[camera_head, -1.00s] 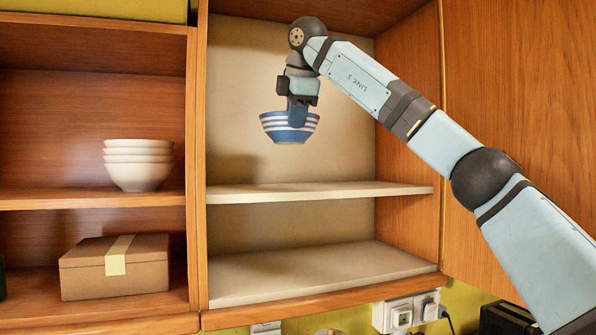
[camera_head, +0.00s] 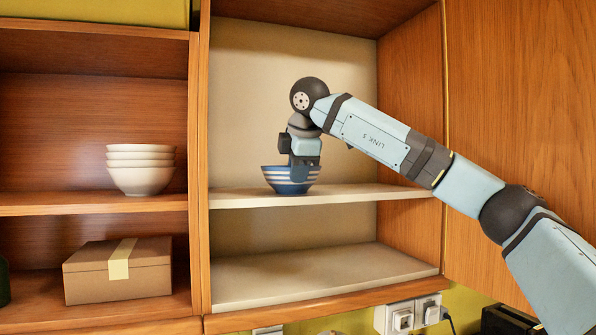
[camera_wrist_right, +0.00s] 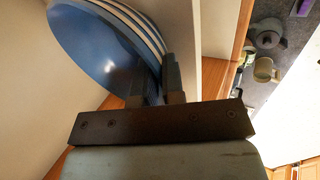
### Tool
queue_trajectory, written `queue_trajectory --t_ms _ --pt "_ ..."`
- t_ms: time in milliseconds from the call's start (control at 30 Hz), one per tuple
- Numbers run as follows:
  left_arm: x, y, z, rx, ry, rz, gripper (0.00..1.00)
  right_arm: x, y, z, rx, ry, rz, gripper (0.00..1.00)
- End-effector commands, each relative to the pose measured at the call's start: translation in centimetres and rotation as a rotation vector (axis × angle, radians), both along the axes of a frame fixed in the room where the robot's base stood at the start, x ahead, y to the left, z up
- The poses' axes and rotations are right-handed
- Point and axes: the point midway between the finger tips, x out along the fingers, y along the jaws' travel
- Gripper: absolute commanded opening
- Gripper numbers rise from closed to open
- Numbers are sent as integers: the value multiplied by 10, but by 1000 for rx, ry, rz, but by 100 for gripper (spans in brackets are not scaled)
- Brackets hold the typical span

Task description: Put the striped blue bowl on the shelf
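The striped blue bowl (camera_head: 283,181), blue with white bands, is upright at the white middle shelf (camera_head: 375,192) of the open cabinet. Its base appears to rest on the shelf, though contact is hard to confirm. My right gripper (camera_head: 304,172) points down at the bowl's right side, with its fingers at the rim. In the right wrist view the bowl (camera_wrist_right: 100,45) fills the upper left, and the fingers (camera_wrist_right: 160,82) pinch its wall. My left gripper is not in view.
A stack of white bowls (camera_head: 140,170) and a cardboard box (camera_head: 118,270) stand in the left cabinet section. The cabinet's lower board (camera_head: 320,277) is empty. A mug (camera_wrist_right: 265,70) shows below on a dark counter in the wrist view.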

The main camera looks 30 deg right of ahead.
Motion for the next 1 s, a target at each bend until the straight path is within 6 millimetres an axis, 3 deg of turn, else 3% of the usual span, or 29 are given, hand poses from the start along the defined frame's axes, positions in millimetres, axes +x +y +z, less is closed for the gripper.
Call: queue_trajectory --t_ms 33,100,467,1000 --pt "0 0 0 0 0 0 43 0 0 0 0 0 0 21" --pt "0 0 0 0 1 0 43 0 0 0 0 0 0 33" --pt "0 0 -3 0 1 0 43 -2 1 5 0 -2 0 33" --pt "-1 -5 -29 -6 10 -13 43 -49 15 92 0 -2 0 33"
